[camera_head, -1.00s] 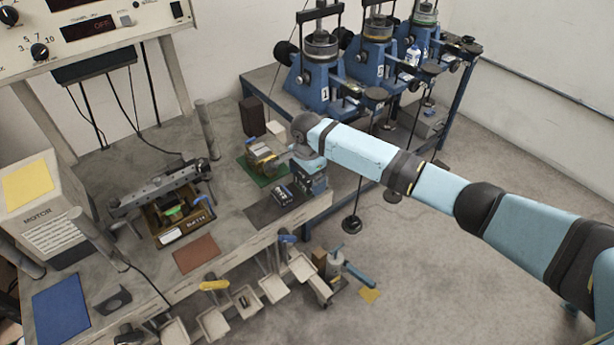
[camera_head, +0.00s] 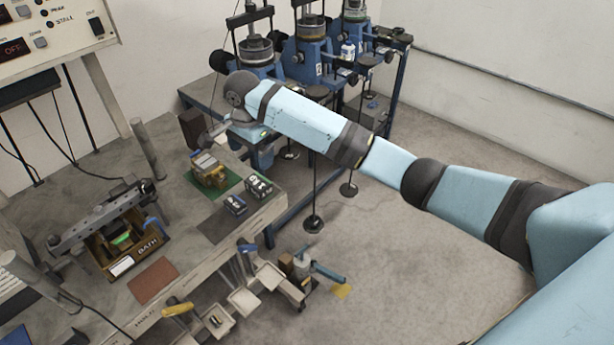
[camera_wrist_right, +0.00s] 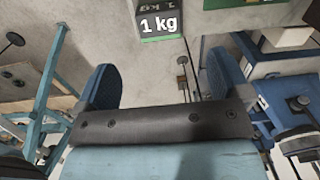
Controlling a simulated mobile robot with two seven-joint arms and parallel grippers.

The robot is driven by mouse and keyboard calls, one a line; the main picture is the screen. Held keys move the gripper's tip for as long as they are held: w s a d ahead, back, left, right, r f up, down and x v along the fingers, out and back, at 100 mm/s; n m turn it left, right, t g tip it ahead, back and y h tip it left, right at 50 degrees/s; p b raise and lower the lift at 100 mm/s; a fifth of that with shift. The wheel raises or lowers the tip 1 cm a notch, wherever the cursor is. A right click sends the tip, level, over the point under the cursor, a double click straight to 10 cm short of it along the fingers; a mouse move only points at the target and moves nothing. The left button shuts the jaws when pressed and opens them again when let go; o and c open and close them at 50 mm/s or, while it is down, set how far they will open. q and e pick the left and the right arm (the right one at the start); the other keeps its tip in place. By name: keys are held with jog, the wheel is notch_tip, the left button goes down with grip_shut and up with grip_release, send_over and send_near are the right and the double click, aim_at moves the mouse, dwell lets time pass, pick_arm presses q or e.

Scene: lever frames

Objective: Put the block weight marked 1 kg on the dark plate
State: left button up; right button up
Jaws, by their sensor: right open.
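In the right wrist view, a dark block weight marked 1 kg (camera_wrist_right: 160,25) with a green lower band lies beyond my fingertips, near the top edge. My right gripper (camera_wrist_right: 163,82) is open, its two blue fingers apart with nothing between them. In the head view, my right arm reaches over the bench's far right corner and its wrist mostly hides the gripper. The dark plate (camera_head: 216,227) lies on the bench near its front edge.
A brown mat (camera_head: 153,280) and a box marked BATH (camera_head: 120,248) are to the left. Small trays hang along the bench front. Blue presses (camera_head: 315,60) stand behind on another table.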

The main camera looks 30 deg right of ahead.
jog(key=s+a+f+n+y, duration=0.1)
jog(key=s+a+f, duration=0.1)
jog(key=f, duration=0.1)
jog(key=s+a+f+n+t+y, duration=0.1)
jog(key=s+a+f+n, duration=0.1)
jog(key=s+a+f+n+t+y, duration=0.1)
jog(key=s+a+f, duration=0.1)
jog(key=f, duration=0.1)
jog(key=shift+s+a+f+n, duration=0.1)
jog(key=shift+s+f+n, duration=0.2)
jog(key=shift+n, duration=0.1)
jog(key=s+a+f+n+t+y, duration=0.2)
jog(key=s+a+f+n+t, duration=0.15)
jog(key=s, duration=0.45)
jog(key=s+d+f+n+t+h, duration=0.1)
jog(key=s+d+f+n, duration=0.3)
jog(key=s, duration=0.6)
jog(key=s+d+f+n+t+h, duration=0.1)
jog(key=s+d+f+n+t, duration=0.3)
jog(key=s, duration=0.5)
notch_tip(320, 180, down, 3)
jog(key=shift+s+d, duration=0.35)
jog(key=shift+d, duration=0.85)
jog(key=shift+d+r+p, duration=0.1)
jog(key=shift+r+p, duration=0.6)
jog(key=shift+p, duration=0.15)
